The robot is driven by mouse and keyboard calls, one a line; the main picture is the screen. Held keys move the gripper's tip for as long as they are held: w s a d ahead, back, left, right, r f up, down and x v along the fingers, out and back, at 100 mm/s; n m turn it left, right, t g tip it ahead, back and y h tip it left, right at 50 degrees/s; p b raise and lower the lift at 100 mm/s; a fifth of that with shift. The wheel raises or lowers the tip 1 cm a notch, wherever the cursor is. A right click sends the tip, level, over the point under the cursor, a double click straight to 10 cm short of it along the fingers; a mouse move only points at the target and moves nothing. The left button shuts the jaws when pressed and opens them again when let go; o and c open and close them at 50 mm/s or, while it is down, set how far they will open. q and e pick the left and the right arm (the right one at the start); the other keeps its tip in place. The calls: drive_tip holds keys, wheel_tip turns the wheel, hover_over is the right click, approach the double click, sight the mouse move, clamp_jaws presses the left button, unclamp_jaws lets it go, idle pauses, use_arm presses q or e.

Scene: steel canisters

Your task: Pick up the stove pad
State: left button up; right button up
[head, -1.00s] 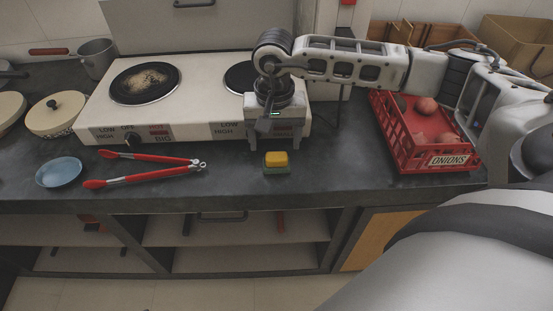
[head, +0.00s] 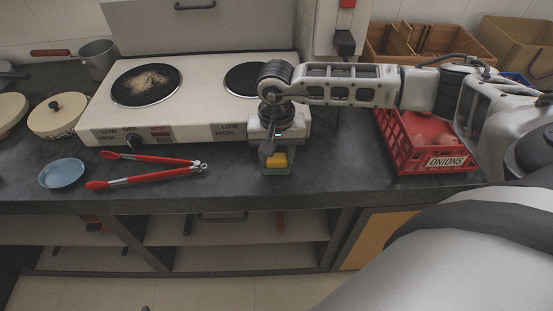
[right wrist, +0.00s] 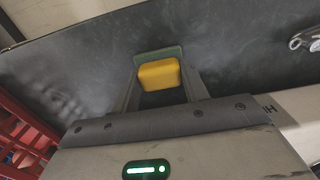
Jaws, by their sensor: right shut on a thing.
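The stove pad (head: 277,160), a small block with a yellow upper part and a green lower part, is near the front edge of the dark counter. My right gripper (head: 276,166) is over it from above, with a finger on each side, shut on it. In the right wrist view the pad (right wrist: 159,74) sits between the two fingers (right wrist: 160,88). I cannot tell whether the pad still touches the counter. My left gripper is not in view.
A white two-plate stove (head: 190,115) stands behind. Red tongs (head: 150,177) and a blue dish (head: 62,173) lie to the left. A red onion crate (head: 440,160) stands to the right, partly under my right arm. The counter (head: 340,180) between pad and crate is clear.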

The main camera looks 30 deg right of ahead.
sight(276, 156)
drive_tip(key=shift+w+r, duration=0.1)
drive_tip(key=shift+r, duration=0.4)
wheel_tip(276, 156, up, 2)
drive_tip(key=shift+r+b, duration=0.15)
drive_tip(key=shift+b, duration=0.5)
use_arm(q)
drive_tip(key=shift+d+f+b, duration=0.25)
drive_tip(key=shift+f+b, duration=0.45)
drive_tip(key=shift+b, duration=0.3)
use_arm(e)
drive_tip(key=s+a+r, duration=0.6)
drive_tip(key=s+r, duration=0.3)
drive_tip(key=s, duration=0.3)
drive_tip(key=shift+s+a+r, duration=0.15)
drive_tip(key=shift+s+r, duration=0.2)
drive_tip(key=shift+r, duration=0.05)
drive_tip(key=shift+o, duration=0.6)
